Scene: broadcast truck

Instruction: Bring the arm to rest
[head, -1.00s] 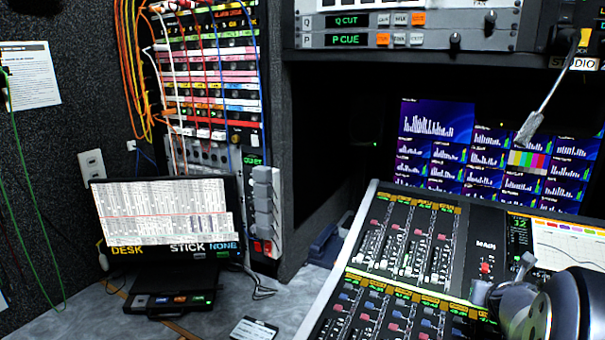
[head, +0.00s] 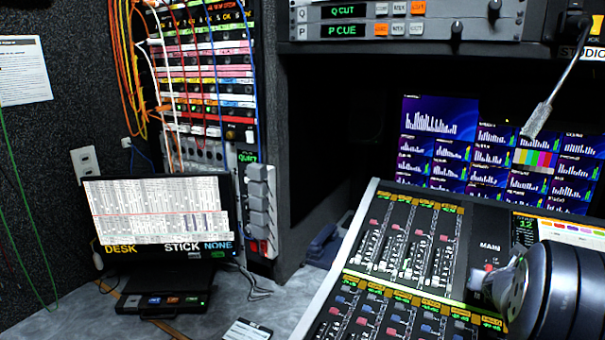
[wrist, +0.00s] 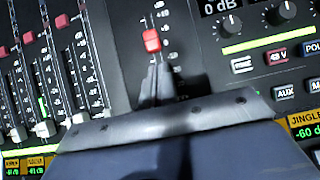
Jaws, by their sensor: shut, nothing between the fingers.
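My gripper (wrist: 157,82) is shut and empty. In the wrist view its narrow dark fingers are together over the mixing desk, just below a red fader cap (wrist: 152,41) in the picture. I cannot tell whether they touch the panel. In the head view my arm comes in at the lower right, over the right part of the mixing desk (head: 462,245), by the MAIN fader. My wrist there hides part of the panel and the lower edge of the desk's small screen (head: 560,229).
A monitor (head: 160,215) stands at left on the grey counter (head: 285,305), with a card (head: 248,331) in front. Multiview screens (head: 440,122) are behind the desk. A metal rod with a pale tip (head: 537,121) hangs at upper right. Patch cables (head: 125,60) hang at upper left.

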